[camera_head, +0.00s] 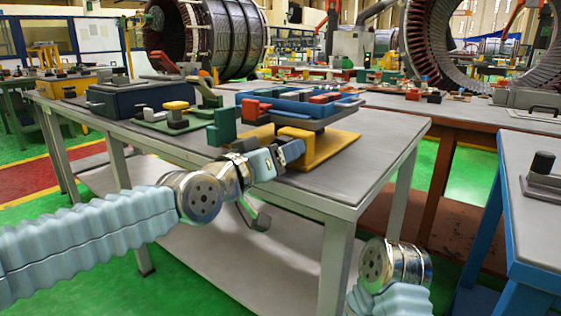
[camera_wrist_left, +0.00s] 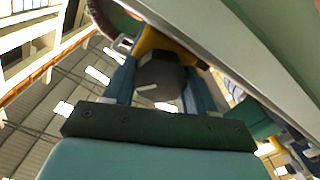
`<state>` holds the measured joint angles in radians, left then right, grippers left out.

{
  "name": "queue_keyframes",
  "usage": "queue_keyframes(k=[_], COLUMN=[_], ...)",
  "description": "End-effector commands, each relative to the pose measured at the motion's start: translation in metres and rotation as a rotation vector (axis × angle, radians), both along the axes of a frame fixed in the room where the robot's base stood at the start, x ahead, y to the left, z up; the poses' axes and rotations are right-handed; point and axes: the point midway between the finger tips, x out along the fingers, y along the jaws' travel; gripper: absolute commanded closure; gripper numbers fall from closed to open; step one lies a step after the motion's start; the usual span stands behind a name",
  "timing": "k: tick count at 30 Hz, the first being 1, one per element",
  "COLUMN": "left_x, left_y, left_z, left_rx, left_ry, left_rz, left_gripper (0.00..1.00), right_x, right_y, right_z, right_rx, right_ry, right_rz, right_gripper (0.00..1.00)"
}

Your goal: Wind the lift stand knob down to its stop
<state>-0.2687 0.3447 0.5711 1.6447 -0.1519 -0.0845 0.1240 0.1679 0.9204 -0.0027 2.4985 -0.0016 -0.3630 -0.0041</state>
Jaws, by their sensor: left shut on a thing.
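The lift stand (camera_head: 335,149) is yellow and stands near the front edge of the grey table. My left gripper (camera_head: 288,153) reaches in at the stand's front side. In the left wrist view a dark grey round knob (camera_wrist_left: 160,78) with a white mark on its face sits between the two blue fingers (camera_wrist_left: 160,92). The left gripper is shut on this knob. In the head view the knob is hidden or too small to tell from the fingers. My right gripper is out of view; only part of my right arm shows at the lower right.
A blue tray (camera_head: 343,110) with red and green parts sits above the stand. Green and red blocks (camera_head: 222,128) stand close to its left. A dark blue box (camera_head: 128,98) is farther left. The table (camera_head: 385,165) is clear to the right of the stand.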

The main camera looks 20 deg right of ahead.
Motion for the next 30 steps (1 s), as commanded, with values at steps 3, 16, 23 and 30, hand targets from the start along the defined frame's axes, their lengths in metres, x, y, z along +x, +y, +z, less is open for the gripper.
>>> queue_keyframes(k=[3, 16, 23, 30], left_x=[0.001, 0.002, 0.003, 0.003], left_y=[0.002, 0.002, 0.003, 0.004], left_z=[0.001, 0.003, 0.004, 0.004], left_rx=[-0.075, -0.313, -0.402, -0.455], left_ry=[0.081, 0.383, 0.497, 0.562], left_rz=[0.004, 0.004, 0.006, 0.008], left_gripper=[0.74, 0.74, 0.74, 0.74], right_x=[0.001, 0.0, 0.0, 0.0], right_y=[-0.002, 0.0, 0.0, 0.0], right_z=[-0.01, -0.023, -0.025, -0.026], right_rx=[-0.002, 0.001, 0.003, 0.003], right_ry=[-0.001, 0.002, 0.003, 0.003], right_rz=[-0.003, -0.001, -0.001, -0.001], right_gripper=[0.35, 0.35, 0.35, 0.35])
